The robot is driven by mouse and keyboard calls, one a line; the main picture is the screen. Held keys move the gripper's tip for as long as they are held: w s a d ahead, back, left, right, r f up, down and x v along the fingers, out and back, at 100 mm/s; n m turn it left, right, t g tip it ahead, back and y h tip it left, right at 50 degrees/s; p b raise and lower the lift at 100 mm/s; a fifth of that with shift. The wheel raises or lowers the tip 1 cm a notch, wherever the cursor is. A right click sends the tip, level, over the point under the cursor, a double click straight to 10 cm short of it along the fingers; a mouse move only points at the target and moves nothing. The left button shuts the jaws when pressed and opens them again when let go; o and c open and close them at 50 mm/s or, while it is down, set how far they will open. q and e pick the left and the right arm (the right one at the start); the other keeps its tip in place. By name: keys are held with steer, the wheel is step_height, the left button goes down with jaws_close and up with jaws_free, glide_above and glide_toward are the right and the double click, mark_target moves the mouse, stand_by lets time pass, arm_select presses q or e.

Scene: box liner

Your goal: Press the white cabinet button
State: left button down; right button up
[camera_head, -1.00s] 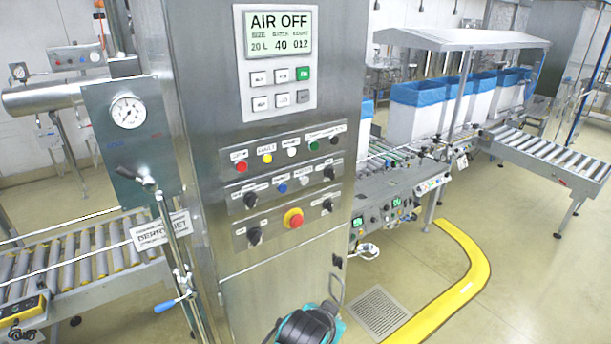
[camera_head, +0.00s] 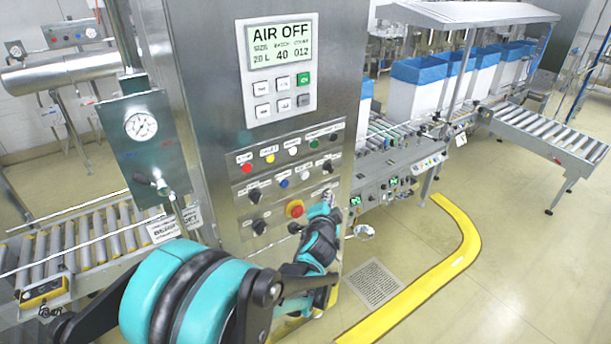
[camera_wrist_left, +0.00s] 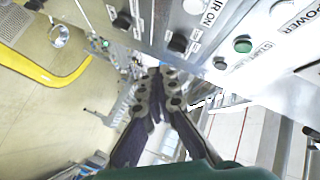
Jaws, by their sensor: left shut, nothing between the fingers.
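The steel cabinet (camera_head: 215,130) has a panel with rows of buttons. A white button (camera_head: 293,152) sits in the top row between a yellow one and a green one. A second pale button (camera_head: 306,174) is in the row below. My left gripper (camera_head: 326,201) is shut and empty, its tips at the panel's lower right, below the white button. I cannot tell whether they touch the panel. My right gripper is not in view.
A red emergency stop (camera_head: 294,208) and black knobs (camera_head: 255,195) crowd the panel close to my fingers. A display (camera_head: 279,49) reads AIR OFF. A gauge box (camera_head: 141,138) stands left, conveyors on both sides. Open floor (camera_head: 500,240) lies right.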

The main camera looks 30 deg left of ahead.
mark_target(305, 175)
arm_select(q)
steer(key=shift+a, duration=0.1)
steer(key=w+a, duration=0.3)
steer(key=a, duration=0.5)
steer(key=shift+w, duration=0.2)
stand_by(1.3)
steer(key=shift+w+a+b, duration=0.15)
steer(key=shift+a+b, duration=0.15)
steer(key=shift+a, duration=0.1)
steer(key=shift+w+a, duration=0.15)
steer(key=shift+a, duration=0.2)
stand_by(0.6)
steer(key=shift+s+d, duration=0.35)
steer(key=shift+d, duration=0.4)
